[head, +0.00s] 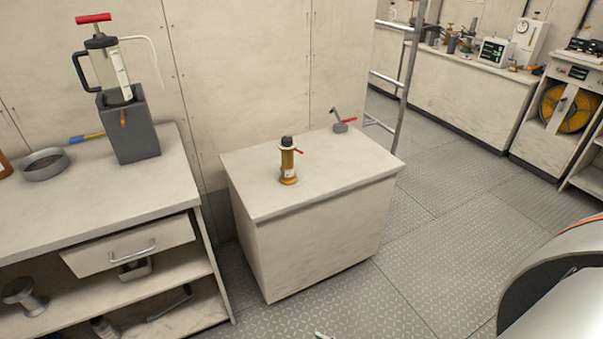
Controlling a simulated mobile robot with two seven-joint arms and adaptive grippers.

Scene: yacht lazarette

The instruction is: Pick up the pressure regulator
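An upright brass-coloured cylinder with a black cap, a pale label and a small red lever stands on the low white cabinet (315,222). It looks most like the pressure regulator (288,165), though I cannot be certain. Behind it to the right, near the cabinet's back edge, sits a small grey fitting with a red-tipped lever (341,123). Neither of my grippers shows clearly. Part of my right arm fills the lower right corner, well apart from the cabinet. Nothing touches or covers the brass cylinder.
A left workbench (95,215) holds a grey box (128,135) with a red-handled pump (105,65) on it and a round grey dish (43,165). Its drawer (130,246) sticks out. A metal ladder (405,70) rises behind the cabinet. The right floor is clear.

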